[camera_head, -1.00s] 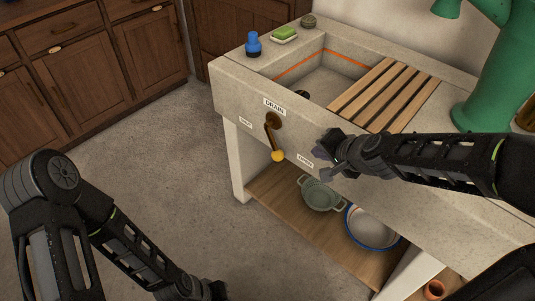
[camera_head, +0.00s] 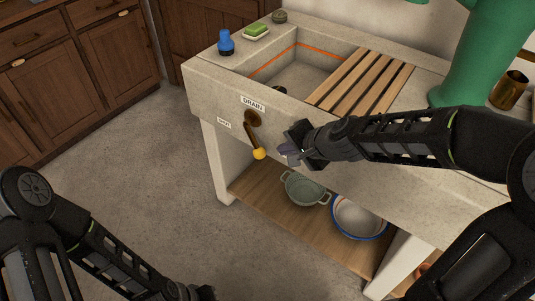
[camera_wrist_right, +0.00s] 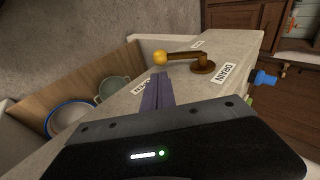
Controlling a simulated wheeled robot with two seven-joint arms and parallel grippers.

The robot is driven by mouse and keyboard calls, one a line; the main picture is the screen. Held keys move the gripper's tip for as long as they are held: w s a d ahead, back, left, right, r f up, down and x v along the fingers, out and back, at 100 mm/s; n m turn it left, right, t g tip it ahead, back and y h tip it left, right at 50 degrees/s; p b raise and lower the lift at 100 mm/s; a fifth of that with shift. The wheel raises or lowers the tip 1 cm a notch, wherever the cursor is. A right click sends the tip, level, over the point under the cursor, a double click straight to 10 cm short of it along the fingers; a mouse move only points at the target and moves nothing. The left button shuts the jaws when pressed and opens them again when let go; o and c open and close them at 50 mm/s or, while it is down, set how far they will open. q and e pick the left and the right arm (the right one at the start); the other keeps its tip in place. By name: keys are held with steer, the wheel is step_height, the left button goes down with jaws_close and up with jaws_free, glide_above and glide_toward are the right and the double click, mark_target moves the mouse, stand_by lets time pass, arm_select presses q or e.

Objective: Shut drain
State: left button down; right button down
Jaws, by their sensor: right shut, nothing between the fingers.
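The drain lever (camera_head: 253,133) is a brown handle with a yellow ball knob on the front of the stone sink (camera_head: 217,99), below the DRAIN label (camera_head: 252,103). It hangs down, its knob slightly to the right. My right gripper (camera_head: 284,152) is shut and empty, just right of the knob, with a small gap. In the right wrist view the lever (camera_wrist_right: 188,56) lies beyond the shut fingers (camera_wrist_right: 157,92). A small label (camera_head: 224,123) is left of the lever; the one at right is hidden by my gripper in the head view. My left gripper (camera_head: 203,292) is at the bottom edge, its fingers unclear.
A wooden slatted rack (camera_head: 362,84) covers the basin's right part. A blue bottle (camera_head: 226,43) and green sponge (camera_head: 257,29) stand on the back-left rim. A green pot (camera_head: 305,188) and white basin (camera_head: 358,217) sit on the shelf below. The floor at left is clear.

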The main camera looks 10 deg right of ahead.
mark_target(263, 153)
steer(key=b+x, duration=0.3)
steer(key=x, duration=0.6)
steer(key=shift+w+a+f, duration=0.1)
steer(key=shift+w+f, duration=0.1)
steer(key=shift+f, duration=0.1)
steer(key=shift+w+a+f, duration=0.15)
steer(key=shift+w+f, duration=0.2)
steer(key=shift+w, duration=0.05)
steer(key=shift+b, duration=0.3)
